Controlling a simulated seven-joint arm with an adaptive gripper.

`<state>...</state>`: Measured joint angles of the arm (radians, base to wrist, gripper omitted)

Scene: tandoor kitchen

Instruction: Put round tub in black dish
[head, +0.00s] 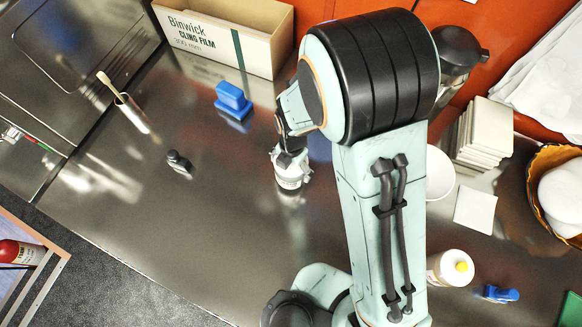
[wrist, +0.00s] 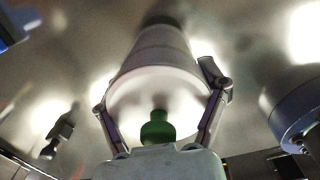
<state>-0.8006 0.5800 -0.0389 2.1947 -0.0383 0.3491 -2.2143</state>
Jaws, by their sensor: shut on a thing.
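A pale round tub (head: 291,176) is in the middle of the head view, over the steel counter (head: 215,225). My gripper (head: 288,152) is shut on it from above, a finger on each side. In the wrist view my gripper (wrist: 157,95) has its fingers on either side of the tub (wrist: 160,82), whose round end faces the camera. A green knob-like piece (wrist: 158,127) shows in front of that end. I cannot tell how far the tub is above the counter. I cannot make out a black dish with certainty in either view.
A blue block-shaped item (head: 233,99) and a small black item (head: 179,162) stand left of the tub. A cling film box (head: 222,42) is at the back. The counter's left middle is largely clear.

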